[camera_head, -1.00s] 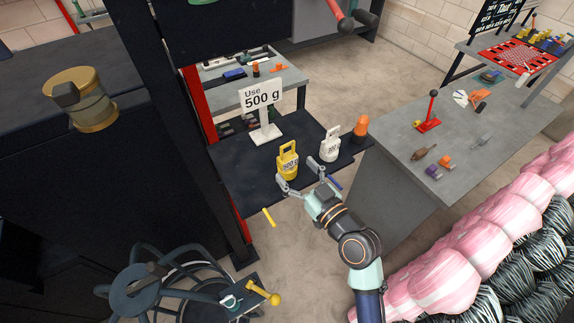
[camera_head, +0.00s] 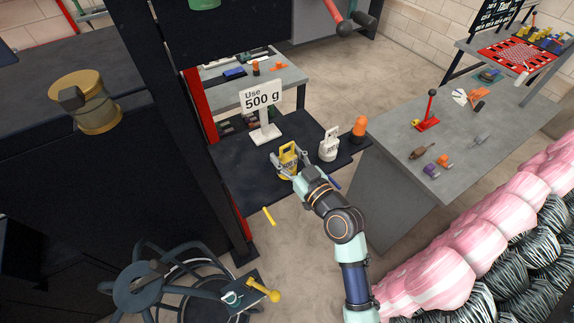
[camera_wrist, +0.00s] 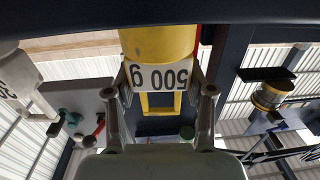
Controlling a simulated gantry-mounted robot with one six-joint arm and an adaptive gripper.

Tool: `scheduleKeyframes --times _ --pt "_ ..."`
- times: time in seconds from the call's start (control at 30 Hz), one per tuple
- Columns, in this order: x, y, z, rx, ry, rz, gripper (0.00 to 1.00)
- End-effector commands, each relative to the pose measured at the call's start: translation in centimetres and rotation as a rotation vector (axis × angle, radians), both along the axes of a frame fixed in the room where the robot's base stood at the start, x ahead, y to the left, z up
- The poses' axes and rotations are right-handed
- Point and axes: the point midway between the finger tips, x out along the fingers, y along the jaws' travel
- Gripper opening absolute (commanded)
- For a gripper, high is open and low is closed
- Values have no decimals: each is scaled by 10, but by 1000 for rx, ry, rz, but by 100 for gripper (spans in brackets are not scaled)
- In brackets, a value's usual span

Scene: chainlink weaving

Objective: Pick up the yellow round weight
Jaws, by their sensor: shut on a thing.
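The yellow round weight (camera_head: 289,160) stands upright on the dark shelf (camera_head: 240,195) in the head view. It has a loop handle on top. In the wrist view the weight (camera_wrist: 158,44) appears upside down, with a white label reading 500 g. My gripper (camera_head: 287,165) is shut on the weight, one finger on each side of its body. In the wrist view my gripper's fingers (camera_wrist: 160,88) flank the label. The front of the weight is partly hidden by my gripper in the head view.
A white weight (camera_head: 329,145) stands just right of the yellow one, with an orange object (camera_head: 359,128) beyond it. A sign (camera_head: 261,98) reading Use 500 g stands behind. A grey workbench (camera_head: 425,155) with tools is at the right. A dark post (camera_head: 180,120) rises at the left.

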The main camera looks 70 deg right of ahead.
Motion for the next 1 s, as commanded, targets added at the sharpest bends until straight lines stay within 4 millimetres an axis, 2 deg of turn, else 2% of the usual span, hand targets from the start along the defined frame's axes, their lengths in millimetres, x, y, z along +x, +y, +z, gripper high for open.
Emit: scheduleKeyframes --times 0.03,0.1,0.37,0.57,0.67,1.0 --pt "0 0 0 0 0 0 7" --pt "0 0 0 0 0 0 0" --pt "0 0 3 -3 -2 0 0" --pt "0 0 21 -5 -4 1 0" --pt "0 0 43 -8 -4 0 0" --pt "0 0 151 -9 -6 0 0"
